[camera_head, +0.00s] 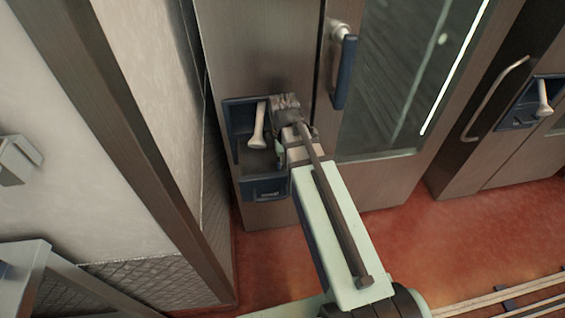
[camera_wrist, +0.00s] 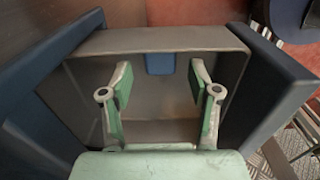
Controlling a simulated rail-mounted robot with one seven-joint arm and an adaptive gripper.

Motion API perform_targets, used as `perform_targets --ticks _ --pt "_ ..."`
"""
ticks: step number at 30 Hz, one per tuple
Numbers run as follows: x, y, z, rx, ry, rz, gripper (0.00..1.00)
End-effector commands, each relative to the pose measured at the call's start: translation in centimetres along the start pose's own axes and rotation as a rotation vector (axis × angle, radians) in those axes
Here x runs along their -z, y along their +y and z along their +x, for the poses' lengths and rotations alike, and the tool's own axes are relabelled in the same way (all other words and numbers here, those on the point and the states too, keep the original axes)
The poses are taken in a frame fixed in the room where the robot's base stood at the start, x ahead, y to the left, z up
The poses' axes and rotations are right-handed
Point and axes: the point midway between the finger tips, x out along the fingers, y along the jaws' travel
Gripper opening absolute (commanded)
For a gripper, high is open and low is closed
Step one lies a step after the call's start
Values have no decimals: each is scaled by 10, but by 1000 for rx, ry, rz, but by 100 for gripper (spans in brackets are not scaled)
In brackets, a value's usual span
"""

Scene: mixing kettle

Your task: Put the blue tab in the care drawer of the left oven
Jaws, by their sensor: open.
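My gripper (camera_wrist: 162,80) is open, with its two green fingers apart and nothing between the tips. It hangs over the open care drawer (camera_wrist: 95,42), a grey tray between dark blue side pieces. A small blue piece (camera_wrist: 160,64), which looks like the blue tab, is at the drawer's far side, beyond and between the fingertips and apart from both. I cannot tell whether it lies flat or leans. In the head view the drawer's blue front (camera_head: 264,188) shows low on the left oven (camera_head: 262,50); my arm hides most of my gripper and the drawer inside.
A pale lever (camera_head: 258,125) sits in the blue recess above the drawer. The left oven's door has a blue handle (camera_head: 345,72). A second oven (camera_head: 500,140) stands at the right. A wall post (camera_head: 150,150) is close on the left. Red floor (camera_head: 490,225) lies open in front.

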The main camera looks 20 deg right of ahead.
Motion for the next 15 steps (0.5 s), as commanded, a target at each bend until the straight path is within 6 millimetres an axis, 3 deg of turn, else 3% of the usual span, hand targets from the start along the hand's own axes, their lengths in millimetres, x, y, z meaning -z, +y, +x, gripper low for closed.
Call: perform_targets --ticks 9,15 --pt "0 1 -60 -3 0 0 62" --pt "0 1 -86 -1 0 0 62"
